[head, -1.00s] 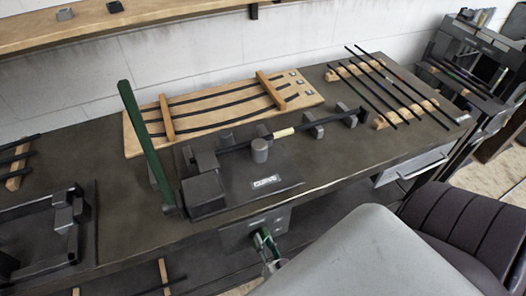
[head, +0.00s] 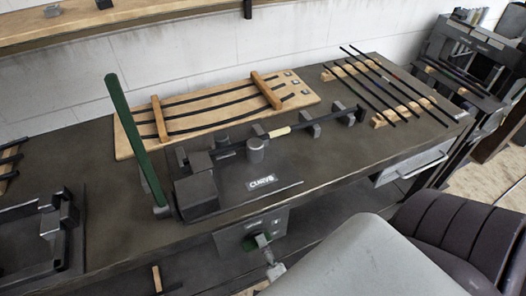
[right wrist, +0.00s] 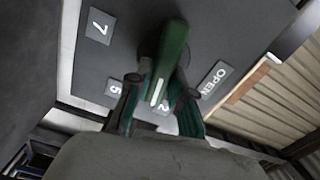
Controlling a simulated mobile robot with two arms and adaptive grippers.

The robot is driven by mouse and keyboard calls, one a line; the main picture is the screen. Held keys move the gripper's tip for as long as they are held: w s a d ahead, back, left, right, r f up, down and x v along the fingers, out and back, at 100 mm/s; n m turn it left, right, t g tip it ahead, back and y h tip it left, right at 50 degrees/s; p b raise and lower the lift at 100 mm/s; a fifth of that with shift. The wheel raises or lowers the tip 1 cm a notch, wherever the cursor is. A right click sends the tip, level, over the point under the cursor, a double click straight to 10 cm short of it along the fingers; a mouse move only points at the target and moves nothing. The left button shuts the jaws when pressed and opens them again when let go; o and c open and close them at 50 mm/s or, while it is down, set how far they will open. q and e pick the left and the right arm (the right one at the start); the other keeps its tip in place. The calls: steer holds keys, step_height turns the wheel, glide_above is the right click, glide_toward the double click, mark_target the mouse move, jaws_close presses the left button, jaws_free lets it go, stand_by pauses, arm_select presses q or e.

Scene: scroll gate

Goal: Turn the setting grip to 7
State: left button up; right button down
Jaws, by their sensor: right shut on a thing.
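The setting grip (right wrist: 172,50) is a green bar with a white line at its near end, on a dark panel in the right wrist view. My right gripper (right wrist: 161,88) is shut on it, one finger on each side. Plates reading 7 (right wrist: 99,26), 5 (right wrist: 114,89) and OPEN (right wrist: 217,79) lie around the grip. The white line points toward a plate between the fingers, partly hidden, that looks like a 2. In the head view the grip (head: 256,242) and my right gripper (head: 266,252) are small, at the panel (head: 281,222) below the bench edge. My left gripper is not in view.
Above the panel stands a bending fixture with a CURVE plate (head: 262,182), a long green lever (head: 134,135) and a dark rod (head: 310,120). A wooden board (head: 205,88) with curved rods and a rack of straight rods (head: 385,85) lie on the bench (head: 335,165).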

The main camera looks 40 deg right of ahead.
steer(key=shift+w+a+f+m+b, duration=0.1)
steer(key=shift+a+f+m+b, duration=0.15)
steer(key=shift+m+b, duration=2.25)
steer(key=shift+s+a+f+m+b, duration=0.1)
steer(key=shift+f+m+b, duration=0.25)
steer(key=shift+m+b, duration=2.1)
steer(key=shift+w+a+f+m+b, duration=0.2)
steer(key=shift+m+b, duration=0.6)
steer(key=shift+m, duration=3.35)
steer(key=shift+s, duration=0.1)
steer(key=c, duration=1)
jaws_free()
steer(key=shift+c, duration=0.2)
steer(key=v, duration=1.2)
steer(key=shift+f, duration=0.1)
